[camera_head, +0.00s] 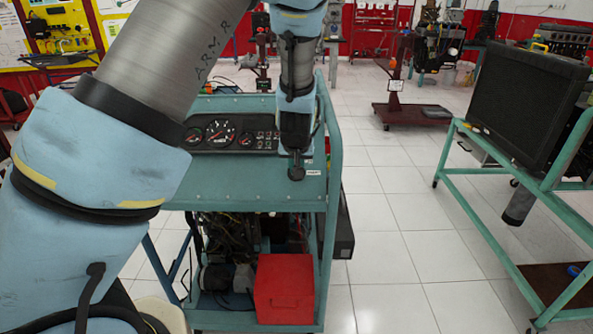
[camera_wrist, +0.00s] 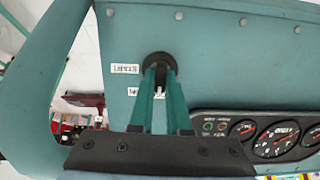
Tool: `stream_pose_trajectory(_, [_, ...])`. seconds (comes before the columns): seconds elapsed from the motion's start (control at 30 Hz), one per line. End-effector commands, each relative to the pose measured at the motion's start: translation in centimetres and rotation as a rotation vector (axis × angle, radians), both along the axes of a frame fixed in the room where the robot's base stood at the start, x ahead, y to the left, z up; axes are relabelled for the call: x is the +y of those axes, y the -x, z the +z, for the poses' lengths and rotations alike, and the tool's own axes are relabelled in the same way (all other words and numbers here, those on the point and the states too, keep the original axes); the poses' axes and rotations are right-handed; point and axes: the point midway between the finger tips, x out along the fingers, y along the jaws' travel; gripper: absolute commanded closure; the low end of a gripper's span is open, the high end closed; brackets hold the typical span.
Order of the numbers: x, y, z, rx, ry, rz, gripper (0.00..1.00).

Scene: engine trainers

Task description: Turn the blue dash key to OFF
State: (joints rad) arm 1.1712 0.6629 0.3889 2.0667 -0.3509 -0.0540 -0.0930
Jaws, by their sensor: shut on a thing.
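My gripper (camera_wrist: 160,78) reaches the teal panel of the cart in the wrist view, with its two teal fingers closing together at a round black key switch (camera_wrist: 159,58). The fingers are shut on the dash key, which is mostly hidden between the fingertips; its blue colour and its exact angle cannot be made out. Two small white labels (camera_wrist: 125,69) sit just left of the switch, too blurred to read. In the head view my gripper (camera_head: 296,172) points down at the right part of the panel and covers the key.
A black gauge cluster (camera_head: 222,134) lies left of my gripper; it also shows in the wrist view (camera_wrist: 275,137). The teal cart frame (camera_head: 330,150) rises close on the right. A red box (camera_head: 284,289) sits on the lower shelf. A monitor cart stands right, with open floor between.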

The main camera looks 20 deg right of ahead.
Motion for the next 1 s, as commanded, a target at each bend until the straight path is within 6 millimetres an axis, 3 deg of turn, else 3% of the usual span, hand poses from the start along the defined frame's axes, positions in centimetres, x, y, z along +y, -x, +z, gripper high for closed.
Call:
stream_pose_trajectory(0.63, [0.05,0.01,-0.01,0.016,0.032,0.041,1.00])
stream_pose_trajectory(0.67, [0.04,0.01,-0.01,0.016,0.032,0.041,0.83])
stream_pose_trajectory(0.7, [0.04,0.01,-0.01,0.016,0.032,0.041,0.78])
stream_pose_trajectory(0.9, [0.04,0.01,0.00,0.015,0.032,0.040,0.56])
stream_pose_trajectory(1.0, [0.03,0.00,-0.01,0.015,0.032,0.039,0.55])
